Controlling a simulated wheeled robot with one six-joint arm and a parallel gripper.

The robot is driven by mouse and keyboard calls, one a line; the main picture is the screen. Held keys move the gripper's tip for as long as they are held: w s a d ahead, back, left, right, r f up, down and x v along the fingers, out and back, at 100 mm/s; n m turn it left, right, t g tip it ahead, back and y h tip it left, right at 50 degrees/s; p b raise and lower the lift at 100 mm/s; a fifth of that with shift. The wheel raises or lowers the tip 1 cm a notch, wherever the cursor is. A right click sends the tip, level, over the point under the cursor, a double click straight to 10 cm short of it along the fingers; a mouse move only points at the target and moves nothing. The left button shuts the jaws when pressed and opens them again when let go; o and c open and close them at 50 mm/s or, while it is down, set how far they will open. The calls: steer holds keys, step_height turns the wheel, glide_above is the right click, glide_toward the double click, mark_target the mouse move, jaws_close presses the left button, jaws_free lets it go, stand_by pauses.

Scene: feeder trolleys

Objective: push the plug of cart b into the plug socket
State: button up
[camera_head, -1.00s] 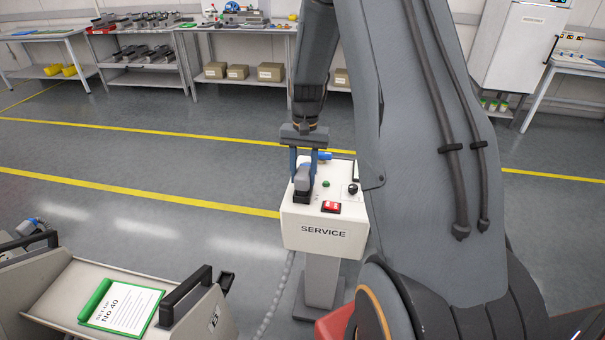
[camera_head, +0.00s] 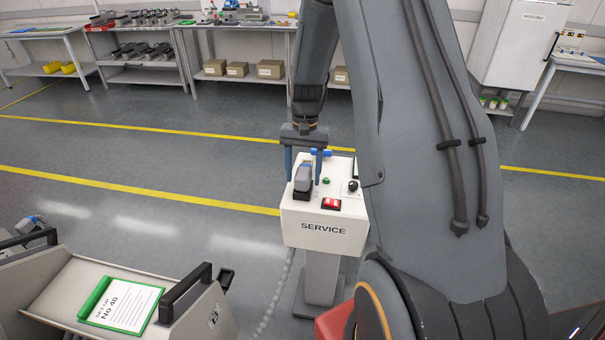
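A grey plug (camera_head: 306,177) sits upright on a black base, the socket (camera_head: 302,195), on top of the white service box (camera_head: 323,228). A grey corrugated cable (camera_head: 277,296) runs down beside the box's stand. My gripper (camera_head: 303,168) is above the box with its two blue fingers spread apart, one on each side of the plug. Gaps show between the fingers and the plug, so it is not held. Whether the plug is fully down in the socket I cannot tell from this view.
The box also bears a red switch (camera_head: 331,204), a green button (camera_head: 326,181) and a black knob (camera_head: 352,187). A cart (camera_head: 205,318) with black handles and a green-edged set-up card (camera_head: 120,305) stands at lower left. Open floor lies behind the box.

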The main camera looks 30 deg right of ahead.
steer(key=r, duration=0.2)
steer(key=r+b, duration=0.1)
steer(key=r, duration=0.2)
steer(key=w+r+b, duration=0.1)
steer(key=r, duration=0.1)
steer(key=shift+d+r, duration=0.35)
steer(key=s+a+n+t, duration=0.1)
steer(key=s+a+n, duration=0.2)
steer(key=s+a, duration=0.4)
steer(key=s+a+n+t+h, duration=0.1)
steer(key=s+a+n, duration=0.3)
steer(key=s+a, duration=0.3)
steer(key=s, duration=0.5)
steer(key=shift+s+r+n, duration=0.15)
steer(key=shift+r+n, duration=0.15)
steer(key=shift+r, duration=0.05)
